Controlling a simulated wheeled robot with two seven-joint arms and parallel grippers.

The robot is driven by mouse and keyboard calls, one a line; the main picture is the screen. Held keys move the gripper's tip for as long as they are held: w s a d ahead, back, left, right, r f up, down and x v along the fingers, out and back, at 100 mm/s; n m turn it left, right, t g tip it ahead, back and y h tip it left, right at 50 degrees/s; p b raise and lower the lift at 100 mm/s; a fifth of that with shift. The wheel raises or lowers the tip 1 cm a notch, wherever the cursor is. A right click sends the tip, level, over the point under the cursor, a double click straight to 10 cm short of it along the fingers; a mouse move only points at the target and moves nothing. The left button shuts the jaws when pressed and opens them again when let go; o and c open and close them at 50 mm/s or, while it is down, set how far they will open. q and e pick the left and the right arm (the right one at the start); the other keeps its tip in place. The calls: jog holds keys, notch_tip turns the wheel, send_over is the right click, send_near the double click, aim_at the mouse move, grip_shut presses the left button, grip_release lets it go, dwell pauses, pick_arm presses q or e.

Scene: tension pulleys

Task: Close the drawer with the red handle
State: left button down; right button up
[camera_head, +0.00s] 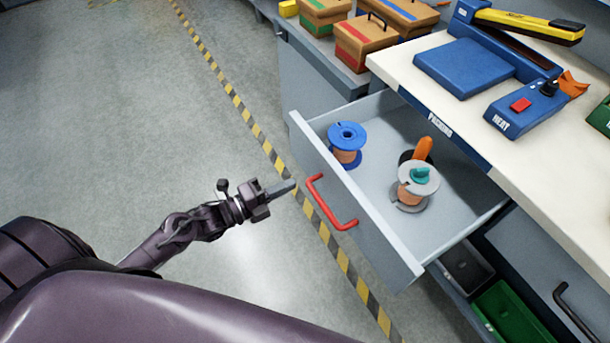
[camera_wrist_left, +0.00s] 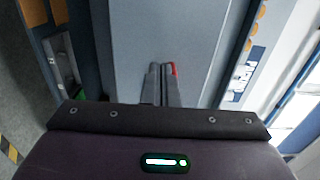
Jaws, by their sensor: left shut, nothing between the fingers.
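The drawer (camera_head: 350,203) with the red handle (camera_head: 327,205) is pulled out from under the white-topped packing bench in the head view. It holds a blue spool (camera_head: 346,136), a grey-flanged spool (camera_head: 417,182) and an orange item (camera_head: 422,149). My left gripper (camera_head: 292,186) is shut and empty, in front of the drawer's front panel, just left of the handle. In the left wrist view the shut fingers (camera_wrist_left: 162,76) point at the grey panel, with a bit of red handle (camera_wrist_left: 174,69) showing beside them. Whether they touch it I cannot tell. My right gripper is not in view.
The bench top (camera_head: 410,68) carries a blue sealing device (camera_head: 480,66) and a heat control box (camera_head: 525,107). Cardboard boxes (camera_head: 365,42) sit on the shelf behind. A lower open compartment holds a green bin (camera_head: 510,310). The floor left of the striped tape is clear.

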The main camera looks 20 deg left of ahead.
aim_at(316, 172)
pick_arm(q)
jog(key=x, duration=0.5)
jog(key=shift+w+d, duration=0.2)
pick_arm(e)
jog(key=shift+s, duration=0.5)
pick_arm(q)
jog(key=shift+w, duration=0.1)
